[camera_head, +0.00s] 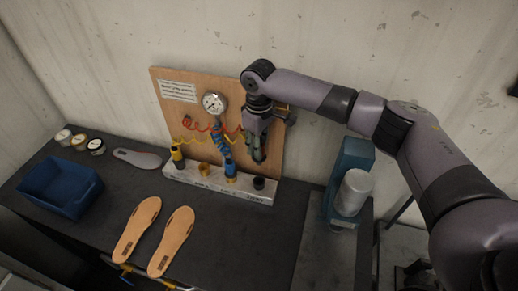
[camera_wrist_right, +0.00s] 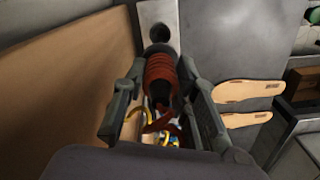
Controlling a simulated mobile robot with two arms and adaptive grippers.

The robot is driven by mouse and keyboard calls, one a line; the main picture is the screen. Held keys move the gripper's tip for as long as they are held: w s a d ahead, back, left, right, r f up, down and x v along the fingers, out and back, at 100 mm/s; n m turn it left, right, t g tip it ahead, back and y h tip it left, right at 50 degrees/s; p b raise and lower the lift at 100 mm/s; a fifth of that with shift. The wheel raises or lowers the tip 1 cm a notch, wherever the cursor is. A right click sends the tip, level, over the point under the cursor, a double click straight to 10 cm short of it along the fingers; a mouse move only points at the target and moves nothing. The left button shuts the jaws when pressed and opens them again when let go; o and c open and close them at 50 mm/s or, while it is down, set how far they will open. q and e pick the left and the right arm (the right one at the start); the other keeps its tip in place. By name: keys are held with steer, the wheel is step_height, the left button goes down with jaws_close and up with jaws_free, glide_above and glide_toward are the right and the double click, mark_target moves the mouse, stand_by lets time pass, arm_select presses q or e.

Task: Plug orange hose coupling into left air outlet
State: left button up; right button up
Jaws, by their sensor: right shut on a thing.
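My right gripper (camera_head: 258,158) is in front of the right part of the wooden board. In the wrist view it is shut on a ribbed red-brown piece (camera_wrist_right: 160,70) with a dark end, and red hose loops lie behind it. I cannot tell whether this piece is the orange coupling. A dark round socket (camera_head: 259,183) on the white strip (camera_head: 215,183) is below the gripper; its opening (camera_wrist_right: 160,34) shows just beyond the dark end, apart from it. A brass-coloured fitting (camera_head: 204,169) is further left on the strip. I cannot make out the left air outlet. My left gripper is out of view.
A yellow tool (camera_head: 177,157) and a blue tool (camera_head: 229,168) stand on the strip, with coiled hoses and a gauge (camera_head: 214,102) behind. Sandal soles (camera_head: 137,226), a blue bin (camera_head: 62,187) and a blue machine (camera_head: 350,165) stand around; the table front right of the soles is clear.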

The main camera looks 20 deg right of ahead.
steer(key=shift+r, duration=0.6)
